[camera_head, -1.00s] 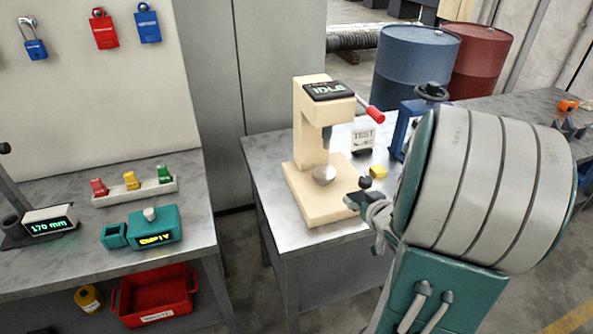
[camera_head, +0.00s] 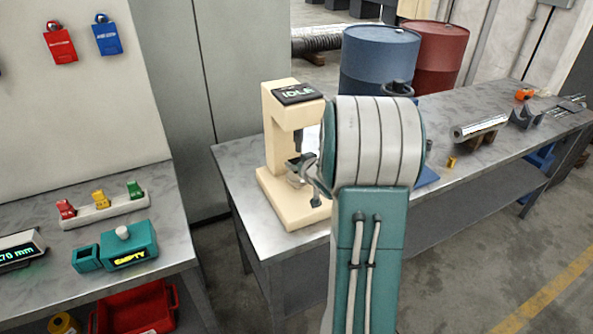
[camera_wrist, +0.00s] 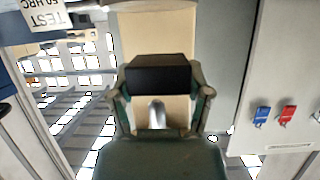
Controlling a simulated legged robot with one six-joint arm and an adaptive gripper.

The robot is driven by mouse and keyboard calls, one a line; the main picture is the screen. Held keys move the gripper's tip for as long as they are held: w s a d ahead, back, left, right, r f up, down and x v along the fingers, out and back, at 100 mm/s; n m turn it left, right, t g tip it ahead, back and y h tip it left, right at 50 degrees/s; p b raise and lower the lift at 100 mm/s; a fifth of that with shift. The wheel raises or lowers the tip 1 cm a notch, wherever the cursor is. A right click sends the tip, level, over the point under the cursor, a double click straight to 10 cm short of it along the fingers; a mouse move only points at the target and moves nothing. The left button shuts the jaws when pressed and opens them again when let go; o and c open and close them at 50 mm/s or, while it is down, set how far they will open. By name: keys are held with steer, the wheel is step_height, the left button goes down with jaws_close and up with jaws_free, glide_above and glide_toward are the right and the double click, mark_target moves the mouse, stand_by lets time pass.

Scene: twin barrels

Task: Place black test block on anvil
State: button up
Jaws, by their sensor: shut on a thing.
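The black test block (camera_wrist: 158,75) is between my gripper's fingers in the wrist view, and my gripper (camera_wrist: 160,95) is shut on it. In the head view my gripper (camera_head: 308,178) is at the front of the cream hardness tester (camera_head: 278,125), whose display reads IDLE. The silver anvil (camera_head: 295,181) shows only in part beside the gripper, above the tester's base. The block cannot be made out clearly in the head view. I cannot tell whether it touches the anvil.
My arm hides the tester's right side. A metal cylinder (camera_head: 480,127) and a small brass piece (camera_head: 451,162) lie on the bench (camera_head: 400,205) to the right. The left bench holds a teal box (camera_head: 130,246) reading EMPTY. Blue and red barrels (camera_head: 378,60) stand behind.

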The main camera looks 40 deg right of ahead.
steer(key=shift+w+d, duration=0.3)
steer(key=shift+d, duration=0.05)
steer(key=f, duration=0.3)
steer(key=shift+w+d, duration=0.25)
steer(key=shift+a+f, duration=0.1)
steer(key=shift+f, duration=0.2)
steer(key=shift+a, duration=0.2)
steer(key=o, duration=1.3)
steer(key=shift+d+f, duration=0.1)
steer(key=shift+o, duration=0.2)
